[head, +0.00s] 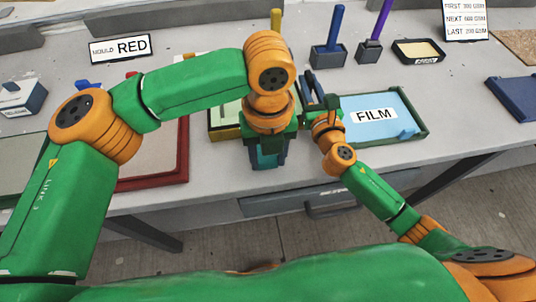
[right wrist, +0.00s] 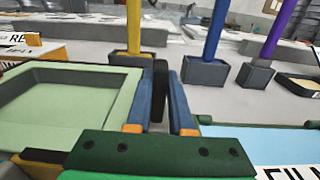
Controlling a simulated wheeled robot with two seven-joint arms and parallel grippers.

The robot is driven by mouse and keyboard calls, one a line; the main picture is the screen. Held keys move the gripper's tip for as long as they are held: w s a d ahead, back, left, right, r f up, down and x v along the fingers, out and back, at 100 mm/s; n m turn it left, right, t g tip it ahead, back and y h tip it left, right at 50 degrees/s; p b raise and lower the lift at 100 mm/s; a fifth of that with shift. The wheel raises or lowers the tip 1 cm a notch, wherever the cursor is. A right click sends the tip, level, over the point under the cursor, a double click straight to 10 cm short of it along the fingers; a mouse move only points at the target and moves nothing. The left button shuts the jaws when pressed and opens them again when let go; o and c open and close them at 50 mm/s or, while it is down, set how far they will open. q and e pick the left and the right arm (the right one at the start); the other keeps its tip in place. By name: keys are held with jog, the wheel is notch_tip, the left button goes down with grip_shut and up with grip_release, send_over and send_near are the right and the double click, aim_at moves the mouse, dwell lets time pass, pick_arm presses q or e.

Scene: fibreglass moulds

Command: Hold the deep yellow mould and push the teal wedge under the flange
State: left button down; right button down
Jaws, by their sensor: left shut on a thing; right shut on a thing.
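The yellow mould (head: 226,132), with a pale green hollow, lies near the table's front edge, partly behind my left arm. Its hollow and rim fill the left of the right wrist view (right wrist: 75,95). My left gripper (head: 267,163) points down at the mould's front right. It is shut on a teal piece, seemingly the teal wedge (head: 268,152), mostly hidden by the fingers. My right gripper (head: 318,88) is at the mould's right side. Its blue fingers (right wrist: 160,100) are shut on a dark upright piece, seemingly a grip of the mould. The flange's underside is hidden.
A blue FILM tray (head: 408,130) lies just right of my right gripper. A red mould (head: 180,160) lies to the left. Holders with blue (head: 328,57) and purple (head: 370,52) handles and a shallow dish (head: 418,51) stand behind. A drawer (head: 320,200) is below the tabletop.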

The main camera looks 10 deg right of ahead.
pick_arm(q)
jog(key=shift+w+a, duration=0.1)
jog(key=shift+w, duration=1.6)
dwell(1.7)
jog(key=shift+c, duration=1.3)
grip_release()
notch_tip(320, 180, up, 12)
